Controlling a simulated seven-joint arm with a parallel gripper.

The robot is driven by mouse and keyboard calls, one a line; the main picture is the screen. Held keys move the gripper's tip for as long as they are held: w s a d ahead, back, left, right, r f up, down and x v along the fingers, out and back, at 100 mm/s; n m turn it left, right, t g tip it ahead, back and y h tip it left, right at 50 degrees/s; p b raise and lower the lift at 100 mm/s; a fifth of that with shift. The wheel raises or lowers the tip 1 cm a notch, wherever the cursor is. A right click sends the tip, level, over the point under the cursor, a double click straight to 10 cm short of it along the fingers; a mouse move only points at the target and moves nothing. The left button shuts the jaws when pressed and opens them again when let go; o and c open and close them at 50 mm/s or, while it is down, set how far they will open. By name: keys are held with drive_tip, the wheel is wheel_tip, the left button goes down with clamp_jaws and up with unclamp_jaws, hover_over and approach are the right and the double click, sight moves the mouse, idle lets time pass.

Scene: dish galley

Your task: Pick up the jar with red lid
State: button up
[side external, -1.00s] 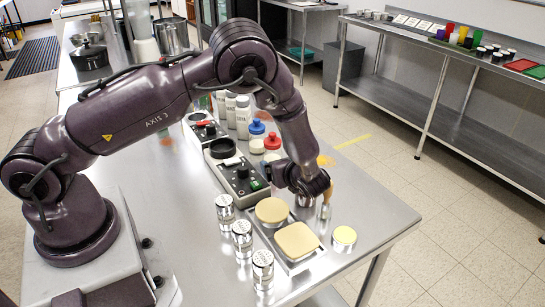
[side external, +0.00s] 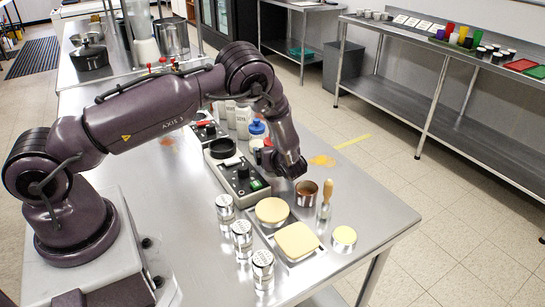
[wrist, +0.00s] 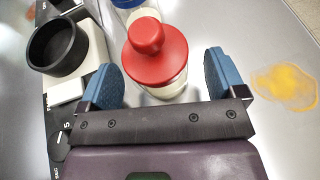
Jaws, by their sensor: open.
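The jar with red lid (wrist: 156,55) shows in the wrist view, with a round knob on its lid and a pale, clear body below. It stands upright on the steel table between and just ahead of the two blue fingers of my gripper (wrist: 163,80). The fingers are apart and empty, one on each side of the jar.
A blue-lidded bottle (side external: 257,128) stands just behind the jar. A control box with a black ring (wrist: 54,45) is close on the left. A yellow spill (wrist: 287,86) lies to the right. A copper-coloured cup (side external: 306,191) and a wood-handled tool (side external: 325,196) stand nearer the front.

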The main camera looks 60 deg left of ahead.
drive_tip(key=shift+w+a+f, duration=0.2)
drive_tip(key=shift+a+f, duration=0.1)
drive_tip(key=shift+a, duration=0.35)
drive_tip(key=shift+r, duration=0.1)
clamp_jaws()
